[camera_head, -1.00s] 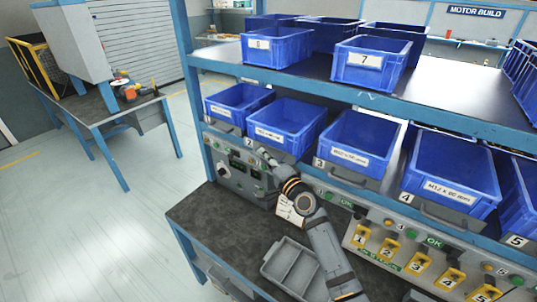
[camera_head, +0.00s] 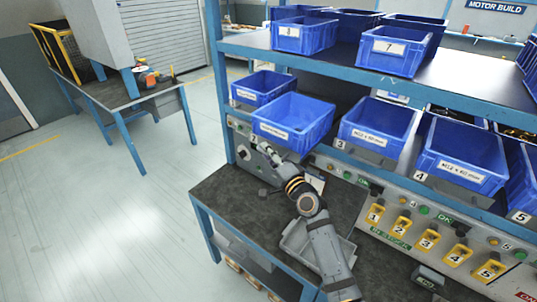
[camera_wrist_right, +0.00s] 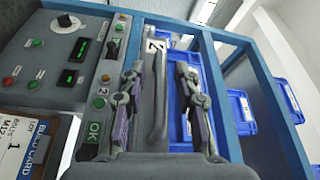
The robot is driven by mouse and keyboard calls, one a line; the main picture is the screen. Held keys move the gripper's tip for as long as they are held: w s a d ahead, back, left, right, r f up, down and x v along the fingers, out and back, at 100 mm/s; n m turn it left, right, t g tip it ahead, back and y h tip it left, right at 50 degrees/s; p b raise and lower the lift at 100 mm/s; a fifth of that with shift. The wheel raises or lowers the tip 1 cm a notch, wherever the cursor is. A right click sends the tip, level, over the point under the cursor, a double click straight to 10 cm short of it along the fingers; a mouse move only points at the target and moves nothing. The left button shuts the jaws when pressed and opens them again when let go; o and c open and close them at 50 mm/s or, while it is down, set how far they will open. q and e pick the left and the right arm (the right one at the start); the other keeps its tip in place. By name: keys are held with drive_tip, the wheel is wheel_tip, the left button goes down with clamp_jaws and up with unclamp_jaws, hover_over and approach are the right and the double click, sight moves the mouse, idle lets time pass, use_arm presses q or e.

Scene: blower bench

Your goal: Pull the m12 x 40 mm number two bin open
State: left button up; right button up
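The number two bin (camera_head: 293,122) is a blue open box with a white label too small to read, in the lower shelf row. It sticks out further forward than the bins beside it. In the right wrist view its blue side (camera_wrist_right: 178,115) shows next to a grey front plate marked 2 (camera_wrist_right: 157,45) with a grey bar handle (camera_wrist_right: 157,105). My right gripper (camera_head: 266,150) is at the front of this bin, below its label. In the right wrist view its fingers (camera_wrist_right: 162,100) stand apart on either side of the handle, with gaps visible. My left gripper is out of view.
Bin one (camera_head: 264,88) and bin three (camera_head: 377,128) flank it, with bin four (camera_head: 462,155) to the right. A control panel (camera_wrist_right: 70,60) with knobs and buttons is beside the gripper. A grey divided tray (camera_head: 295,238) lies on the dark bench below. Floor at left is clear.

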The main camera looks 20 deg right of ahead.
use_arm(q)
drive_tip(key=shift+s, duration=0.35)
use_arm(e)
drive_tip(key=v, duration=1.2)
drive_tip(key=shift+f, duration=0.1)
